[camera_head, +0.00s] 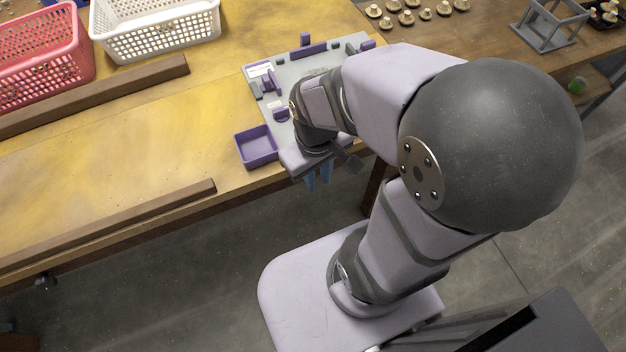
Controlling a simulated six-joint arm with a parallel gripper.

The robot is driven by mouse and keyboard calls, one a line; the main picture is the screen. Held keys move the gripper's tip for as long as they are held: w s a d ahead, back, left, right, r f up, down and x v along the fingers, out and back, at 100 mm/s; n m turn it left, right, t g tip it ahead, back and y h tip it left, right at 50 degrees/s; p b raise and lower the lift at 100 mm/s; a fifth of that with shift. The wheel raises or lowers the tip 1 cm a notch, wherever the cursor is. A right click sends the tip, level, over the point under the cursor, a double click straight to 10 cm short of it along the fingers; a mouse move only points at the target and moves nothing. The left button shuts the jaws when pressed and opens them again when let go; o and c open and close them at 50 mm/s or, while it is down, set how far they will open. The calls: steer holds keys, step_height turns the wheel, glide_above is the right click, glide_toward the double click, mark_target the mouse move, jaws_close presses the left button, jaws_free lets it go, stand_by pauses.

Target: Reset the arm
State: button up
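My gripper (318,177) points down at the front edge of the table, with its blue fingertips showing below my wrist. The two fingers look apart with a small gap, and nothing shows between them. My arm folds over the right part of a grey fixture board (295,72) and hides some of it. A purple square tray (257,147) sits at the board's lower left corner, left of my gripper, and looks empty.
A red basket (45,60) and a white basket (155,28) stand at the back left. Wooden rails (95,97) run along the yellow table (130,160). Several mushrooms (425,13) and a grey frame (548,25) are at the back right. The table's left middle is clear.

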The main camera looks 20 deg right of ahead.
steer(key=shift+s+a+f+m+y, duration=0.15)
steer(key=shift+s+a+m, duration=0.05)
steer(key=shift+a+m, duration=0.25)
steer(key=shift+s+a+f+m+y, duration=0.15)
steer(key=shift+a+m, duration=0.2)
steer(key=shift+m, duration=0.2)
step_height(320, 180, up, 17)
steer(key=p, duration=1.7)
step_height(320, 180, down, 20)
steer(key=b, duration=2)
